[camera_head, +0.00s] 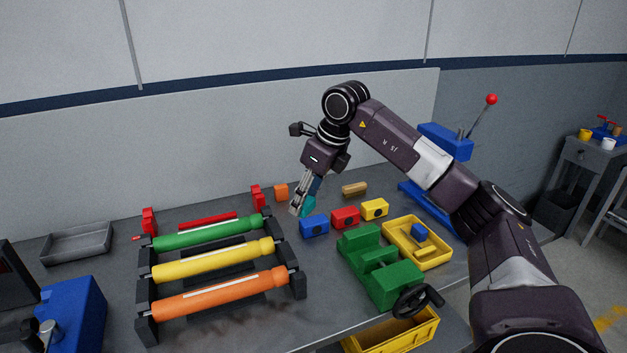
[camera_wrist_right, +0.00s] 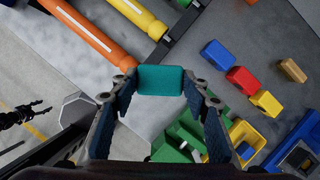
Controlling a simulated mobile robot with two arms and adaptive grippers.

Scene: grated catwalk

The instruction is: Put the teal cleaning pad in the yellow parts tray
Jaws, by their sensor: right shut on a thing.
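My right gripper (camera_head: 301,207) is shut on the teal cleaning pad (camera_head: 309,203), behind and left of the blue block in the head view. In the right wrist view the pad (camera_wrist_right: 161,80) sits squarely between the fingertips of this gripper (camera_wrist_right: 160,84). I cannot tell its exact height over the bench. The yellow parts tray (camera_head: 436,261) lies on the bench to the right, beside the green vise, with a blue block (camera_head: 420,232) in it. My left gripper is outside the head view; a dark jointed shape at the right wrist view's left edge may be it.
Blue (camera_head: 314,225), red (camera_head: 345,216) and yellow (camera_head: 375,209) blocks stand in a row between the pad and the tray. The green vise (camera_head: 380,265) stands left of the tray. A rack with green, yellow and orange rollers (camera_head: 213,273) fills the left bench.

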